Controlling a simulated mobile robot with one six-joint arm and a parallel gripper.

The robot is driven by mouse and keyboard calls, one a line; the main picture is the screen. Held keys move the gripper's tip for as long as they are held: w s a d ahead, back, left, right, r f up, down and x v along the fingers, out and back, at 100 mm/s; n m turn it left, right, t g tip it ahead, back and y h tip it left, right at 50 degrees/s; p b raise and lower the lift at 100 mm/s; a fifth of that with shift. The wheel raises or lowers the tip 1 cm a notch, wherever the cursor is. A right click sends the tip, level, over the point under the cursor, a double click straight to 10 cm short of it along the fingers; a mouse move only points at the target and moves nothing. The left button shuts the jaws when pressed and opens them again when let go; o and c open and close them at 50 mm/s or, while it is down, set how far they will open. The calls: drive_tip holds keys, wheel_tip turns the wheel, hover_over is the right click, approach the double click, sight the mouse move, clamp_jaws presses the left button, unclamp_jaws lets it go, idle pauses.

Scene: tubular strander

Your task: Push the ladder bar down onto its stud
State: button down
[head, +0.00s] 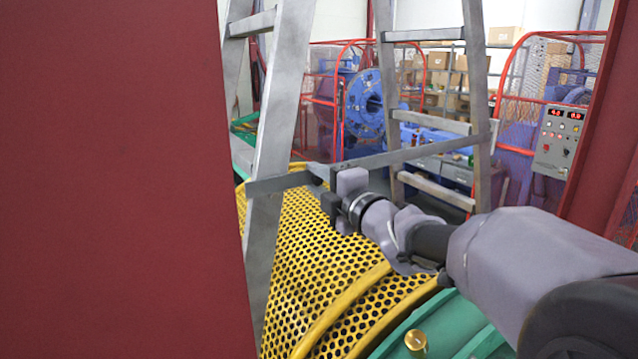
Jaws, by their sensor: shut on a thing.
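The ladder bar (420,151) is a flat grey metal strip. It runs across the ladder (268,190) from the left rail to the right rail, sloping up to the right in the picture. My gripper (325,186) reaches in from the right and is shut on the bar, nearer its left end. The bar's left end (270,184) overlaps the left rail and its right end overlaps the right rail. My gripper hides the gripped stretch of bar. I cannot make out the stud, nor whether the bar sits on it.
A dark red panel (115,180) fills the left side. A yellow perforated guard (310,260) curves below the bar, beside a green frame (440,325) with a brass knob (416,342). A red post (605,130) and control box (558,140) stand at right. Blue machinery (366,104) is behind.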

drive_tip(key=shift+f, duration=0.95)
drive_tip(key=c, duration=1.4)
unclamp_jaws()
drive_tip(key=shift+o, duration=0.4)
drive_tip(key=shift+r, duration=0.15)
drive_tip(key=shift+d, duration=0.1)
drive_tip(key=v, duration=1.7)
drive_tip(key=shift+s+r+p, duration=0.2)
drive_tip(key=shift+r+p, duration=0.1)
